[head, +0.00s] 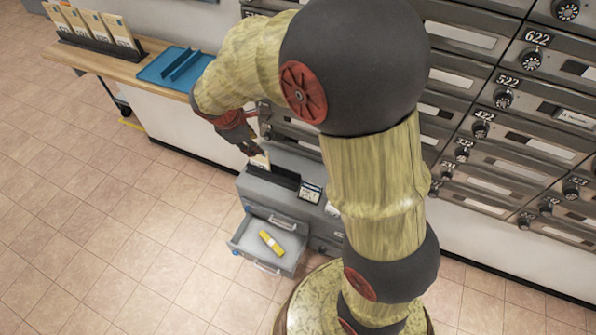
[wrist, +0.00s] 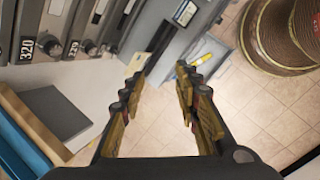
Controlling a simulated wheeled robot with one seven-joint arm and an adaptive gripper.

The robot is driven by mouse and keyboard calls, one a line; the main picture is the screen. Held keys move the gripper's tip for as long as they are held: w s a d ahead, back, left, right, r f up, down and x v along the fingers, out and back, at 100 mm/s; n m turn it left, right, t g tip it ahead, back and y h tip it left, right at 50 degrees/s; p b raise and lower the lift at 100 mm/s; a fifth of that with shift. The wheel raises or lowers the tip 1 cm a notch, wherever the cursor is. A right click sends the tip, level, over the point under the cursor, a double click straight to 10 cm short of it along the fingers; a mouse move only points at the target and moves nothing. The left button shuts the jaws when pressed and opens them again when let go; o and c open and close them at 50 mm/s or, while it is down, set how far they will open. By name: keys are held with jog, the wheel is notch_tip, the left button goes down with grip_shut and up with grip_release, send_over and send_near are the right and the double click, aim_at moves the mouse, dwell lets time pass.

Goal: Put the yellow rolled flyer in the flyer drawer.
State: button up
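The yellow rolled flyer (head: 271,243) lies inside the pulled-out drawer (head: 246,236) of a low grey cabinet. It has a pale band around its middle. In the wrist view the flyer (wrist: 203,59) shows past the fingertips, lying in the drawer (wrist: 218,48). My gripper (head: 250,149) is above the cabinet top, higher than the drawer and apart from the flyer. In the wrist view my gripper (wrist: 157,80) has its fingers spread with nothing between them. I cannot read a label on the drawer.
A black holder with pale cards (head: 274,173) and a small sign (head: 310,193) stand on the cabinet. A blue tray (head: 158,69) and a rack of envelopes (head: 95,40) are on the wooden counter (head: 135,72). Mailboxes (head: 475,105) line the wall. The floor (head: 110,220) left of the drawer is clear.

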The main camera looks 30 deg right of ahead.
jog(key=s+r+m+t+y, duration=0.1)
jog(key=s+r+m, duration=0.6)
jog(key=s, duration=0.5)
jog(key=s+r+m+t+y, duration=0.2)
jog(key=s+r+m, duration=0.5)
jog(key=s, duration=0.6)
notch_tip(320, 180, up, 2)
jog(key=shift+s+d+r+y, duration=0.1)
jog(key=shift+s+d+y, duration=0.05)
jog(key=shift+s+y, duration=0.15)
